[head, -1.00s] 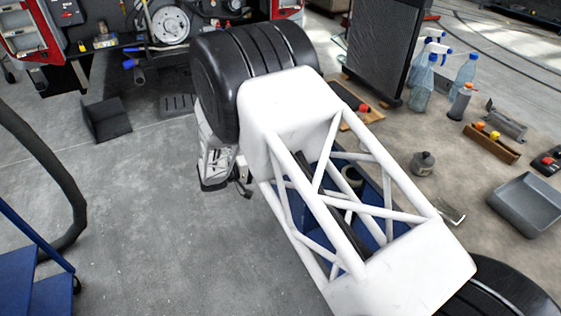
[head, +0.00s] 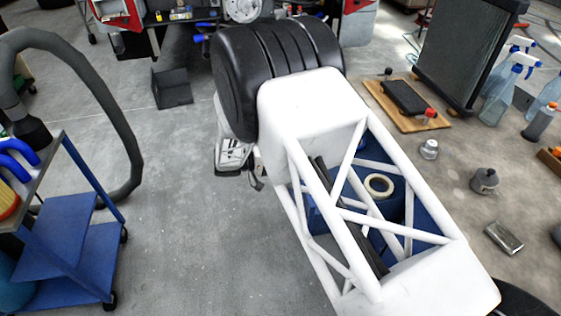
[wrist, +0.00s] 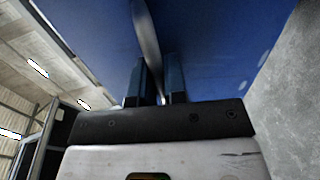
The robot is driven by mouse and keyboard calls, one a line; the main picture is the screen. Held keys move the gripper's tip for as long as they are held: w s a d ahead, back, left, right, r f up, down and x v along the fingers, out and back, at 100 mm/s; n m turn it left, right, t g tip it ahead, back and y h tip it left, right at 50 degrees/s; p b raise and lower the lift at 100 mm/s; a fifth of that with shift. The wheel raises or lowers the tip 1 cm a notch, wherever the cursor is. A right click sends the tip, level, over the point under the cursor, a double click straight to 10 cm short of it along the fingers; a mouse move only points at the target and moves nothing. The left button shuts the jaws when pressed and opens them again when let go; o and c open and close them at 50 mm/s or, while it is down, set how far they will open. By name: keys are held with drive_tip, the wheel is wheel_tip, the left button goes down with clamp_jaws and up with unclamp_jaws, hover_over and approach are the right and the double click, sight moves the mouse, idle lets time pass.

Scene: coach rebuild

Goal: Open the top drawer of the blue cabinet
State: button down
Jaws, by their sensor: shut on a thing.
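The blue cabinet (head: 402,238) shows in the head view below and through the white frame of my arm, which hides much of it. In the wrist view a blue cabinet face (wrist: 220,45) fills the top of the picture. A grey bar-like handle (wrist: 149,42) runs down this face to my gripper (wrist: 158,82). The two dark fingers stand on either side of the handle and are shut on it. The contact itself is dark. In the head view my arm largely hides the gripper area. I cannot tell how far any drawer stands out.
A tape roll (head: 379,186) lies on the cabinet. A blue cart (head: 75,250) with a grey hose (head: 118,125) stands at the left. Spray bottles (head: 505,85), a metal can (head: 485,180) and a wooden board (head: 395,112) are at the right.

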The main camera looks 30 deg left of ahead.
drive_tip(key=c, duration=1.2)
unclamp_jaws()
drive_tip(key=v, duration=0.7)
drive_tip(key=shift+s+a, duration=0.3)
drive_tip(key=shift+w+r, duration=0.1)
drive_tip(key=shift+r, duration=0.05)
